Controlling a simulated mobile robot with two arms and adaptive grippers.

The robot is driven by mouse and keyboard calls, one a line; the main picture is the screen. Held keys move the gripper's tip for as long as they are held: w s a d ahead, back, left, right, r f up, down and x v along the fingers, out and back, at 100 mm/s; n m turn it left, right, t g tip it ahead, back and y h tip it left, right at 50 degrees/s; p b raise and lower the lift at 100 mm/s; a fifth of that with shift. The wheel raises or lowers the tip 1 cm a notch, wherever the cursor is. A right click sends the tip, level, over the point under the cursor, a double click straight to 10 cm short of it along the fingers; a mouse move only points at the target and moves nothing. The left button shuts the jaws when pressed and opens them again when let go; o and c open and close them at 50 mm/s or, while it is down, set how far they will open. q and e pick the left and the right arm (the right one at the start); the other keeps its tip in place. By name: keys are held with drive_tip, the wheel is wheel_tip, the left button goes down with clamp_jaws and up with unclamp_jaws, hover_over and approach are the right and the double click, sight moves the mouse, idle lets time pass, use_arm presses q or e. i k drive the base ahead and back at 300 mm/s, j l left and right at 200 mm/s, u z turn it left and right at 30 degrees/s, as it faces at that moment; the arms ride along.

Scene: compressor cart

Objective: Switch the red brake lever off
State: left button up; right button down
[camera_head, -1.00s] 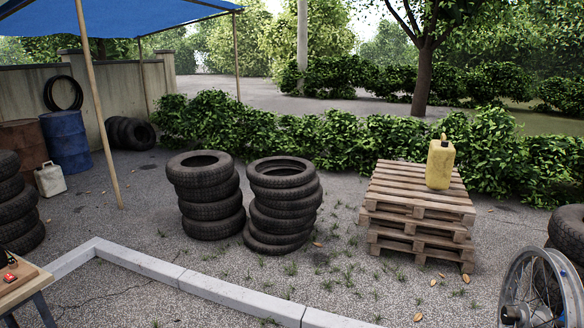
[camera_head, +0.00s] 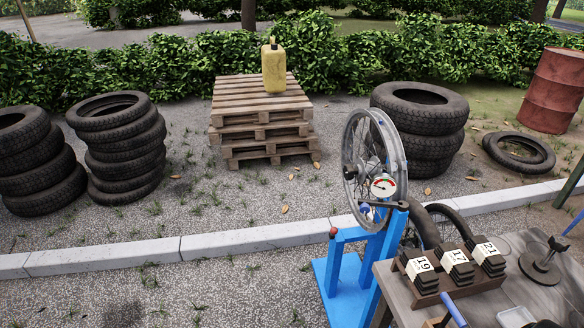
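A blue stand (camera_head: 345,275) at the right of centre carries a spoked wheel (camera_head: 372,165) with a bare silver rim. A small red knob (camera_head: 333,232) sits at the stand's left upright; I cannot tell whether it is part of the brake lever. No other part that is clearly a red brake lever shows. Neither of my grippers is in view.
A workbench (camera_head: 408,306) at the lower right holds a rack of numbered dark blocks (camera_head: 458,268) and a round dark base (camera_head: 540,265). A pale kerb (camera_head: 215,243) crosses behind the stand. Tyre stacks (camera_head: 120,150) and pallets (camera_head: 262,120) stand beyond. The gravel at lower left is open.

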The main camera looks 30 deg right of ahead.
sight(334, 231)
drive_tip(key=z, duration=1.25)
